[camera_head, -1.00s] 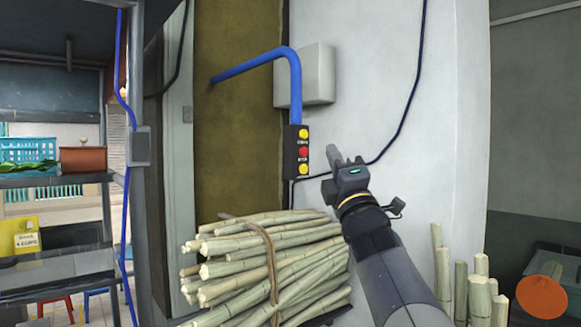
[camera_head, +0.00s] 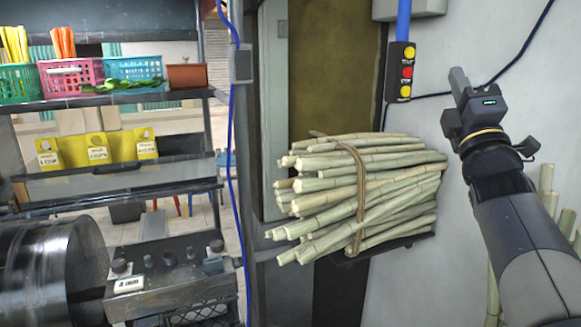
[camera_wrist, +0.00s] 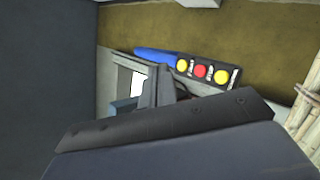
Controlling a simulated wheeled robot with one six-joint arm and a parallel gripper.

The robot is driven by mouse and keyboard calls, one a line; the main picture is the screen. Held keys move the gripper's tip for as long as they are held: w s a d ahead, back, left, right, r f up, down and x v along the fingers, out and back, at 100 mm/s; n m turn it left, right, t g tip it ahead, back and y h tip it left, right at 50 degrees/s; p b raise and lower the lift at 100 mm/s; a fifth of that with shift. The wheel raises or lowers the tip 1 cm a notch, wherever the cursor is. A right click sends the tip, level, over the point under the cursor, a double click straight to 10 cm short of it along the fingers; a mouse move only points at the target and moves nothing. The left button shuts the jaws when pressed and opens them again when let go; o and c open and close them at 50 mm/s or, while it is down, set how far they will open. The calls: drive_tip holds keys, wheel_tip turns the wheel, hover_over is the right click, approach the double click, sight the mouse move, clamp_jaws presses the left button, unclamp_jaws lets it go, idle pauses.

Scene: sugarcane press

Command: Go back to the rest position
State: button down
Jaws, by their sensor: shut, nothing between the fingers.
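My gripper (camera_head: 459,82) is shut and empty, raised at the right in the head view. It is in the air in front of the white wall, to the right of the button box (camera_head: 401,72). The button box is black with yellow, red and yellow buttons and hangs below a blue pipe (camera_head: 404,20). In the wrist view the button box (camera_wrist: 203,71) shows near the top centre, beyond the dark gripper body. My gripper appears apart from it.
A tied bundle of sugarcane (camera_head: 330,200) lies on a shelf left of my arm. Loose canes (camera_head: 548,200) stand at the far right. Shelves with baskets (camera_head: 75,78) and a dark machine with a drum (camera_head: 50,265) are at the left. A dark cable runs along the wall.

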drive_tip(key=shift+s+d, duration=0.15)
drive_tip(key=shift+s, duration=0.3)
drive_tip(key=shift+w, duration=0.15)
drive_tip(key=w+b, duration=0.1)
drive_tip(key=w+a+b, duration=0.1)
drive_tip(key=w, duration=0.1)
drive_tip(key=w+a+b, duration=0.1)
drive_tip(key=w, duration=0.1)
drive_tip(key=shift+f, duration=0.25)
drive_tip(key=r+p, duration=0.1)
drive_tip(key=p, duration=0.4)
drive_tip(key=shift+w+a, duration=0.1)
